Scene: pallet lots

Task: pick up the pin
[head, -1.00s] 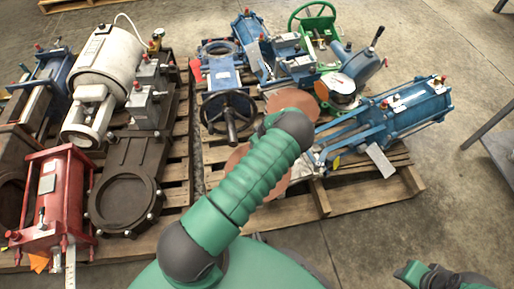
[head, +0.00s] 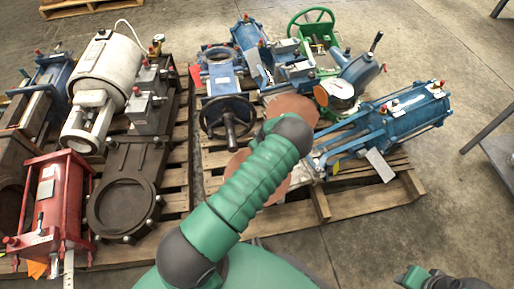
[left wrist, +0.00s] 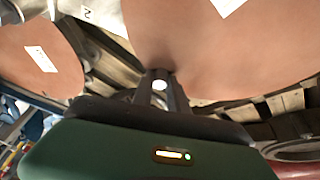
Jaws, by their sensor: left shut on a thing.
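My left arm crosses the middle of the head view, and its forearm hides the left gripper there. In the left wrist view the left gripper (left wrist: 160,88) is shut, its dark fingers close together with a small bright spot between them. I take the thing held to be the pin, but its shape is too hidden to make out. The fingers are right in front of the edge of a large copper-coloured disc (left wrist: 235,50). A second copper disc (left wrist: 38,62) is at the left. My right gripper is not visible; only a piece of my right arm shows at the bottom right.
The left pallet carries a white motor (head: 103,70), a red cylinder (head: 62,205) and a dark valve (head: 122,205). Bare concrete floor is at the right.

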